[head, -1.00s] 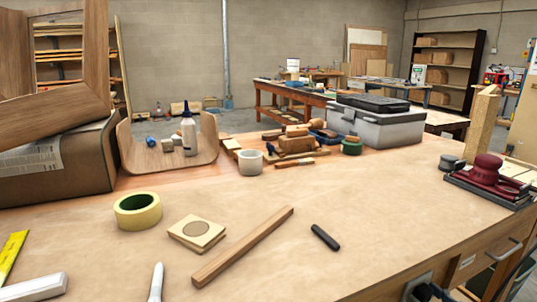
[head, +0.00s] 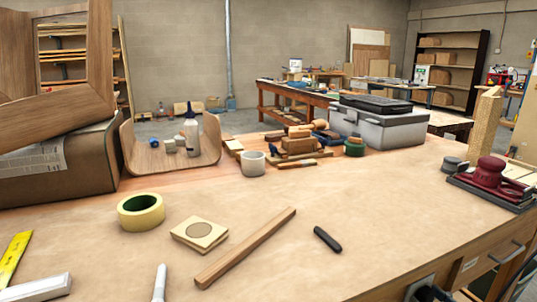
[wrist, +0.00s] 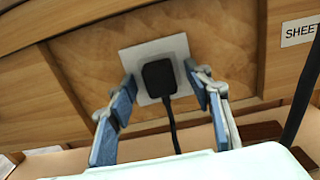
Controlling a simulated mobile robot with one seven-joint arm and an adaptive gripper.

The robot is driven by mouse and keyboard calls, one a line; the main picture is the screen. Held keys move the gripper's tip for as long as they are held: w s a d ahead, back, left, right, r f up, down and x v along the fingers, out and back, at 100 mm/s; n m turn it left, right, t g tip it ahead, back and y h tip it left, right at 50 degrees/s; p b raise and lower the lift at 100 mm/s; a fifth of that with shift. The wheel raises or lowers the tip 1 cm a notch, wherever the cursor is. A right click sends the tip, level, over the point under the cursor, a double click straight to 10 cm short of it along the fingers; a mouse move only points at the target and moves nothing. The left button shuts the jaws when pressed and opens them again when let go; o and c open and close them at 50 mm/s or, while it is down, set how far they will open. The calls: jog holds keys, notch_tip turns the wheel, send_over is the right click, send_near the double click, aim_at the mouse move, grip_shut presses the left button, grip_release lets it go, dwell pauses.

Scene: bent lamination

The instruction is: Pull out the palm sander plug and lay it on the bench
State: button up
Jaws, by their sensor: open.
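The black plug (wrist: 159,78) sits in a pale square socket plate (wrist: 183,46) on the bench's wooden front, with its black cord (wrist: 172,128) hanging down. My gripper (wrist: 160,82) is open, with one blue-padded finger on each side of the plug. Gaps show between the fingers and the plug. In the head view only a dark part of my gripper shows at the bottom edge, and the plug cannot be made out there. The dark red palm sander (head: 489,172) rests on a dark flat stack at the bench's right end. The bench top (head: 370,205) is broad and light brown.
A black marker (head: 327,239), a wood strip (head: 245,247), a yellow tape roll (head: 141,211) and a small wood block (head: 199,234) lie on the bench. The right-front bench top is mostly bare. A dark cord (wrist: 303,85) slants down the right of the wrist view.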

jog(key=shift+c, duration=0.5)
grip_shut()
jog(key=shift+s, duration=0.1)
jog(key=shift+p+v, duration=0.55)
jog(key=shift+v, duration=2.35)
jog(key=shift+s+d, duration=0.1)
